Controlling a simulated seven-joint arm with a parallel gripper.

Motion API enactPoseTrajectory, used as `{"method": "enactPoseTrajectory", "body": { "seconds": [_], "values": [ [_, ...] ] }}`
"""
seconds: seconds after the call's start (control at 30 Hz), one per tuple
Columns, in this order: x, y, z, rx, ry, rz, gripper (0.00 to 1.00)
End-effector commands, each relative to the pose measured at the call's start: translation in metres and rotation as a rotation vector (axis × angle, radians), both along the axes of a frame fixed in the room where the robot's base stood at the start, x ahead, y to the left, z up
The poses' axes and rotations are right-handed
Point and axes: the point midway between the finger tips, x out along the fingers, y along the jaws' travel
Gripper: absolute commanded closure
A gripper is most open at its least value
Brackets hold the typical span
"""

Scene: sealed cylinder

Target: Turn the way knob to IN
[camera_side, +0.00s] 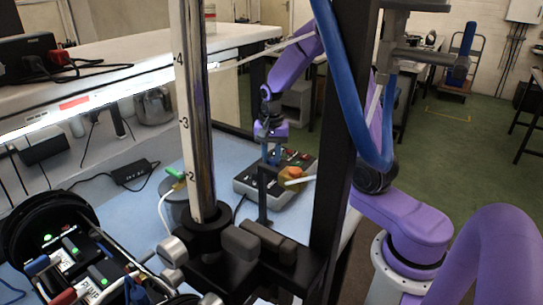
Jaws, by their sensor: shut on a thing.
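A grey control box (248,184) stands on the blue bench top, near the middle of the side view. Its top carries several small buttons and an orange-yellow round part (290,173) with a pale bar. My gripper (272,157), with blue fingers, points down at the back left of the box top, left of the orange-yellow part. It is shut on what seems to be the way knob, which the fingers and a black post hide. The knob's pointer and the IN label cannot be made out.
A tall graduated column (196,110) and a dark upright frame post (343,120) stand in front. A black post (263,195) stands just before the box. A canister with a green-yellow fitting (174,187) is to the left. A black round case (50,235) fills the lower left.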

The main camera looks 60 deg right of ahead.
Motion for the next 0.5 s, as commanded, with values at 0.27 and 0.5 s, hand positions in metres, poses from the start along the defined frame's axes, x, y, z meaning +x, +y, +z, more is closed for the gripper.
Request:
{"method": "enactPoseTrajectory", "body": {
  "seconds": [0.27, 0.5],
  "values": [
    [0.001, -0.0007, 0.001, -0.001, -0.004, -0.003, 0.45],
    [0.0005, -0.0004, 0.0005, 0.0, -0.002, -0.002, 0.45]
  ]
}}
